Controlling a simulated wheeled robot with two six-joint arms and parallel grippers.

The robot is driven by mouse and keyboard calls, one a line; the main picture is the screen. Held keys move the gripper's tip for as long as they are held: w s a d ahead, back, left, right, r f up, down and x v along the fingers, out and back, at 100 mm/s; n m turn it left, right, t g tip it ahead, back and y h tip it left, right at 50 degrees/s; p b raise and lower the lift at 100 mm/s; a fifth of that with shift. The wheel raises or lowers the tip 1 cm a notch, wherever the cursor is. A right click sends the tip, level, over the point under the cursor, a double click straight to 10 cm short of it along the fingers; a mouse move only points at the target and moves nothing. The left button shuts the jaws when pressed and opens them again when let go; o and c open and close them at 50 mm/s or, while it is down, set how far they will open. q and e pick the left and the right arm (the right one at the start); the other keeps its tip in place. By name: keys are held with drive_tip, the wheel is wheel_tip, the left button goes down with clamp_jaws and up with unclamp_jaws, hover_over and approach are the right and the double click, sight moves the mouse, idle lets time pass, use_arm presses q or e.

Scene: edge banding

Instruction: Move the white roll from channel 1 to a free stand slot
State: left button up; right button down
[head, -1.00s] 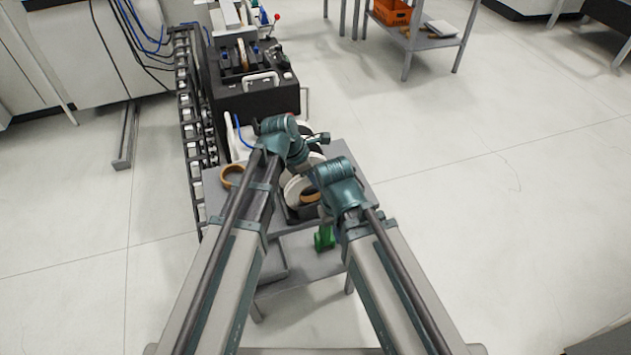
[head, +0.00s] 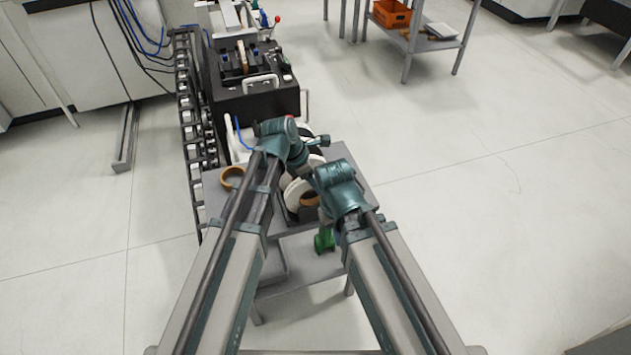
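White rolls (head: 292,192) stand in a dark holder on the grey cart, partly hidden behind my two wrists. A brown roll (head: 310,199) sits beside them in the same holder. I cannot tell which white roll belongs to channel 1, and no free slot shows clearly. My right gripper (head: 308,172) is over the holder, close to the white rolls, and mostly covered by its teal wrist. My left arm reaches over the cart's far side, and its fingers are not clear. Neither gripper's opening can be made out.
A brown roll (head: 232,177) lies on the left part of the cart top (head: 215,200). The black edge-banding machine (head: 252,95) stands just beyond, with a dark rail along its left. A grey shelf with an orange crate (head: 391,14) is at the back. Floor to the right is clear.

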use_arm(q)
drive_tip(key=p+v, duration=1)
drive_tip(key=v, duration=0.1)
drive_tip(key=shift+r, duration=0.15)
drive_tip(key=shift+s+a+r+p, duration=0.1)
drive_tip(key=shift+a+r+p, duration=0.15)
drive_tip(key=shift+r+p, duration=0.2)
drive_tip(key=shift+s+a+f+m, duration=0.15)
drive_tip(key=shift+s+a+m, duration=0.15)
drive_tip(key=shift+m, duration=0.2)
drive_tip(key=s+a+f+m+y, duration=0.15)
drive_tip(key=s+a+m, duration=0.35)
drive_tip(key=m, duration=0.5)
drive_tip(key=s+a+m+y, duration=0.35)
drive_tip(key=a+m, duration=0.35)
drive_tip(key=m, duration=0.3)
drive_tip(key=s+d+f+m+b, duration=0.1)
drive_tip(key=s+d+m, duration=0.1)
drive_tip(key=d, duration=0.3)
drive_tip(key=s+d+f+m+g+b, duration=0.1)
drive_tip(key=s+d+m, duration=0.1)
drive_tip(key=s+d, duration=0.2)
drive_tip(key=shift+d+f+g+b, duration=0.3)
drive_tip(key=shift+d+b, duration=0.1)
drive_tip(key=shift+d, duration=0.6)
